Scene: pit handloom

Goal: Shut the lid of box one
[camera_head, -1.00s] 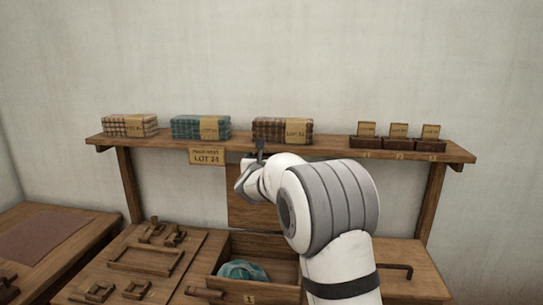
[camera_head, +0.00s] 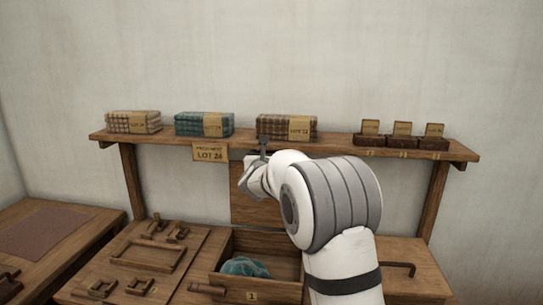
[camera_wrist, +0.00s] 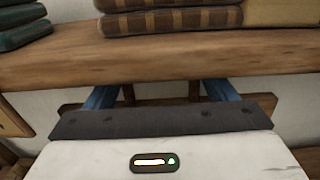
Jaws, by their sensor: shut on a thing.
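Box one (camera_head: 283,288), marked with a 1 on its front, stands open with a teal cloth bundle (camera_head: 243,267) inside. Its wooden lid (camera_head: 245,208) stands upright at the back, under the shelf, partly hidden by my arm. My gripper (camera_head: 263,152) is at the top of the lid, close to the shelf edge. In the wrist view its two blue fingers (camera_wrist: 160,95) stand apart, with dark wooden uprights between them. It is shut on a part of the lid, probably its handle. The grip point itself is largely hidden.
A shelf (camera_head: 340,149) runs just above my gripper, bearing cloth stacks (camera_head: 286,127) and small card boxes (camera_head: 402,140). A lid with a dark handle (camera_head: 400,266) lies to the right. Small wooden parts (camera_head: 145,258) lie left of box one.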

